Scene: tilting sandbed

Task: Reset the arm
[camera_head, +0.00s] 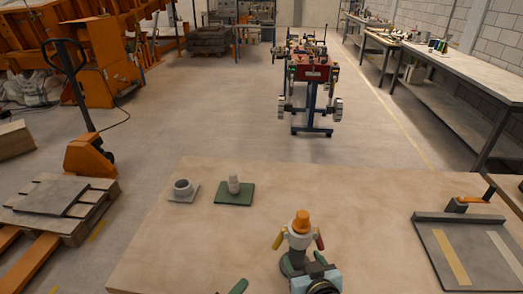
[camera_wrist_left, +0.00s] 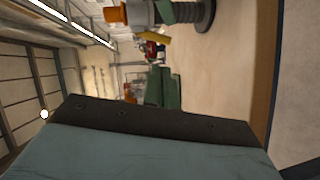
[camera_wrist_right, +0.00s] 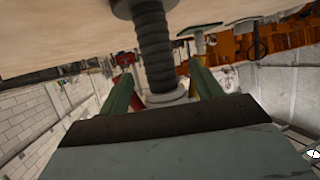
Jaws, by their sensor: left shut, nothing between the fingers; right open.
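A small upright figure-like object stands at the front middle of the table, with an orange top (camera_head: 301,221), a white body, and red and yellow side pieces. In the left wrist view its ribbed dark base (camera_wrist_left: 204,14) shows at the top. My right gripper (camera_head: 303,264) is open at this object. In the right wrist view its green fingers (camera_wrist_right: 161,72) lie on either side of the ribbed stem (camera_wrist_right: 152,50) and pale collar; contact cannot be told. My left gripper (camera_head: 240,286) is shut and empty, left of the object; only its green tip shows at the head view's bottom edge.
A grey ring-shaped piece on a grey plate (camera_head: 174,198) and a pale bottle-like piece on a green plate (camera_head: 222,200) stand at the table's back left. A grey tray (camera_head: 434,262) with yellow and white strips and an orange handle (camera_head: 473,200) is at right.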

